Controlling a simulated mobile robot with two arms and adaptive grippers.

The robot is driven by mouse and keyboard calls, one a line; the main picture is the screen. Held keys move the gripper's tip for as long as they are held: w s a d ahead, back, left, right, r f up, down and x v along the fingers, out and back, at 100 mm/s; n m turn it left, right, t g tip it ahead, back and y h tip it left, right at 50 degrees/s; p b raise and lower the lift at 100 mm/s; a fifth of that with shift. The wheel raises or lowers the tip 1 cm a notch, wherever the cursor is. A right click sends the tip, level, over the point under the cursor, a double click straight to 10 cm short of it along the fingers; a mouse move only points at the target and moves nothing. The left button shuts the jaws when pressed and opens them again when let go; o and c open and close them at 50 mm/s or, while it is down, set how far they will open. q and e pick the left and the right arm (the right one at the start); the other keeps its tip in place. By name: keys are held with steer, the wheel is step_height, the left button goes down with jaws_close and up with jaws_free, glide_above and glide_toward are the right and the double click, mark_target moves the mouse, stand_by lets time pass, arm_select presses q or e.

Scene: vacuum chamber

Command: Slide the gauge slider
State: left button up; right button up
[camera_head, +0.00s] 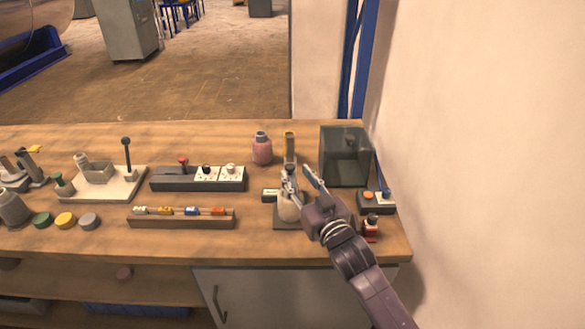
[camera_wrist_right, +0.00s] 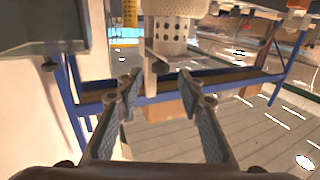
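My right gripper (camera_head: 299,177) is open over the right part of the bench, with its fingers spread beside a small upright device. The device has a pale round body (camera_head: 289,209) on a dark base and a tall grey post with a yellow top (camera_head: 290,145) behind it. In the right wrist view my open gripper (camera_wrist_right: 165,90) has nothing between its fingers. A perforated pale cylinder (camera_wrist_right: 180,32) stands beyond them, with a yellow perforated piece (camera_wrist_right: 130,12) to its left. I cannot tell surely which part is the gauge slider, or whether a finger touches the device. My left gripper is not in view.
A dark clear box (camera_head: 345,157), a pink bottle (camera_head: 262,149) and an orange-button box (camera_head: 375,201) stand close by. A wooden rail with coloured pieces (camera_head: 183,223) and a switch block (camera_head: 198,179) lie to the left. A wall (camera_head: 480,150) rises at right.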

mark_target(292, 169)
steer(key=shift+x, duration=1.8)
steer(key=shift+c, duration=0.2)
jaws_close()
